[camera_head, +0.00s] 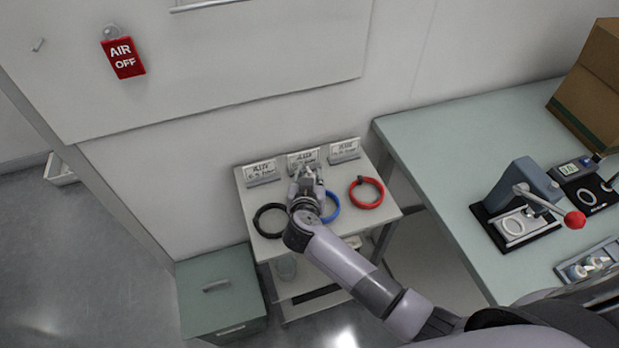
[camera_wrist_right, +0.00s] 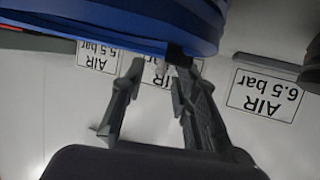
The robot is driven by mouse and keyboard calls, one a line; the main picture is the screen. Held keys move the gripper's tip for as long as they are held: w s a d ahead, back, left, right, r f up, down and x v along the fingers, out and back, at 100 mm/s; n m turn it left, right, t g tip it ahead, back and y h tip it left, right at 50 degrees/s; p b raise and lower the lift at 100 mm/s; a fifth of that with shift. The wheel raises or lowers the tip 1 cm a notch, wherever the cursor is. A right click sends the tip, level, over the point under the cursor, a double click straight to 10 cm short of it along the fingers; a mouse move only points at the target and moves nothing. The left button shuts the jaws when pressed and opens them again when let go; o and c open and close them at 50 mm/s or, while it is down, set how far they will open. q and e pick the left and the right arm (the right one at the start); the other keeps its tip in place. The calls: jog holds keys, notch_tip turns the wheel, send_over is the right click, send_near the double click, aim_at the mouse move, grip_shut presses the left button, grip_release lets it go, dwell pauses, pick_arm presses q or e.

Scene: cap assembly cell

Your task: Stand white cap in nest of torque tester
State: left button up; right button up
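My right gripper (camera_head: 306,174) is over the small side table, near the middle label stand and the blue hose coil (camera_head: 330,206). In the right wrist view its fingers (camera_wrist_right: 158,78) are apart, with nothing seen held between them. The blue coil (camera_wrist_right: 120,22) fills the top of that view. On the green bench, a device with a small display (camera_head: 570,168) and a dark plate with a round ring looks like the torque tester, partly cut off by the right edge. I cannot make out a separate white cap; a tray (camera_head: 560,270) holds small white-and-teal round parts. My left gripper is not in view.
A black coil (camera_head: 269,220) and a red coil (camera_head: 367,192) flank the blue one on the side table (camera_head: 291,246). A lever press (camera_head: 528,182) with a red knob (camera_head: 574,221) stands on the bench (camera_head: 440,140). A cardboard box (camera_head: 590,92) is behind. A green cabinet (camera_head: 218,290) stands lower left.

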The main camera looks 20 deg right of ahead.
jog(key=c, duration=0.5)
